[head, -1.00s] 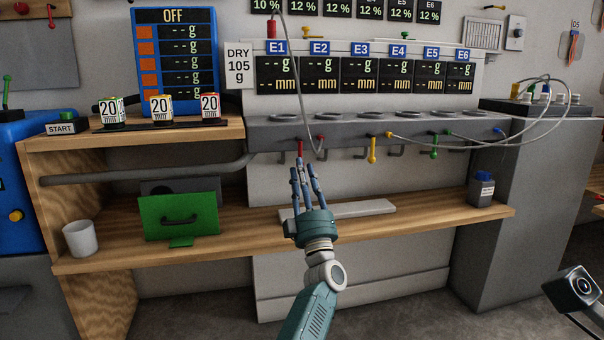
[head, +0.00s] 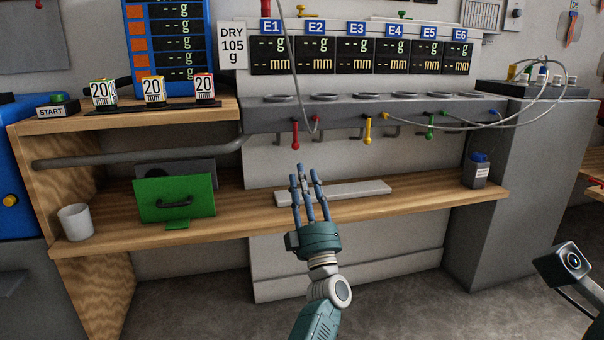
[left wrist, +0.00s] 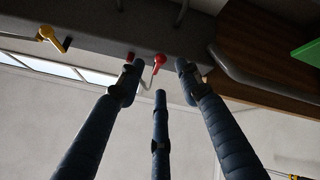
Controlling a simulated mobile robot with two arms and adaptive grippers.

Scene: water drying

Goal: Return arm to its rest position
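My left gripper (head: 308,178) is teal with three dark blue fingers. It points up and away in front of the wooden shelf (head: 345,205), below the grey rail (head: 330,115). The fingers are spread and empty. In the left wrist view the gripper (left wrist: 155,75) has its three fingers apart with nothing between them. A red lever (head: 295,135) hangs from the rail above the fingertips, apart from them in the head view. It also shows beyond the fingers in the left wrist view (left wrist: 159,60). My right gripper is not in view.
A light flat bar (head: 350,192) lies behind the fingers. A grey bottle (head: 476,173) stands at right. The floor in front (head: 200,305) is clear.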

